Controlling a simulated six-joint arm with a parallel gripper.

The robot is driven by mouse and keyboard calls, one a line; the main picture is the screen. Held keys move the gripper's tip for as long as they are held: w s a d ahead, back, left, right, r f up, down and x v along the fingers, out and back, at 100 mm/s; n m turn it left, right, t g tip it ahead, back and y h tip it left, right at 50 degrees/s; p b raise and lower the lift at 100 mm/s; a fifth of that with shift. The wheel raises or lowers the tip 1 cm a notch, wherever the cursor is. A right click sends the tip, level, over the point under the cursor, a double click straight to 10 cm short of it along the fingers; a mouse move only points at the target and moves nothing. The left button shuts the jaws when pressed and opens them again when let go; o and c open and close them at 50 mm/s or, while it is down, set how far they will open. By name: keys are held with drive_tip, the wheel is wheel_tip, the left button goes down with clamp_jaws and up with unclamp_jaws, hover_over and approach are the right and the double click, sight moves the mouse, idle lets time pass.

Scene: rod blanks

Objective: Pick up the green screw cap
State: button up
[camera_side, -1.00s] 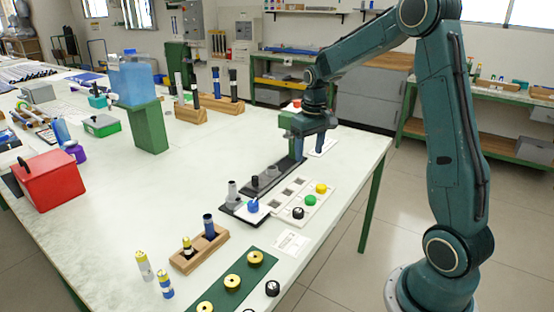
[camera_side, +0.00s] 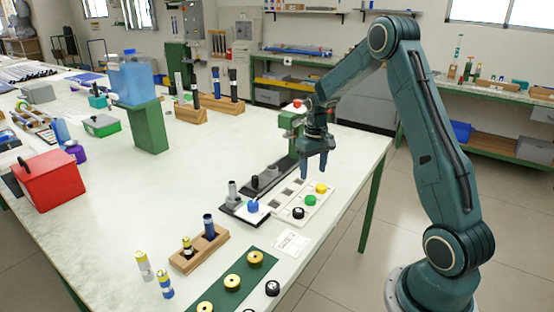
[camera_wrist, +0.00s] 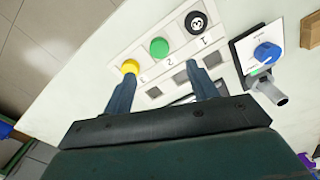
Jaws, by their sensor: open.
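The green screw cap (camera_side: 310,200) sits on a white tray (camera_side: 290,216) between a yellow cap (camera_side: 321,188) and a black cap (camera_side: 298,213). In the wrist view the green cap (camera_wrist: 159,47) lies ahead of my fingers, between their lines. My gripper (camera_side: 314,176) is open and empty, pointing down above the far end of the tray. It also shows in the wrist view (camera_wrist: 165,83), with both fingers apart and nothing between them. The gripper is above the caps and apart from them.
A green post (camera_side: 291,122) stands behind my gripper. A wooden block (camera_side: 199,248) and a green mat with brass rings (camera_side: 240,285) lie nearer. The table's right edge is close.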

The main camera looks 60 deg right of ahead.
hover_over(312, 198)
drive_tip(key=shift+a+f, duration=0.2)
drive_tip(key=shift+f, duration=2.5)
drive_tip(key=shift+d+f, duration=0.15)
drive_tip(key=shift+f, duration=2.4)
drive_tip(key=c, duration=1)
drive_tip(key=shift+r, duration=0.1)
drive_tip(key=shift+c, duration=0.2)
wheel_tip(312, 198, up, 20)
drive_tip(key=shift+w, duration=0.1)
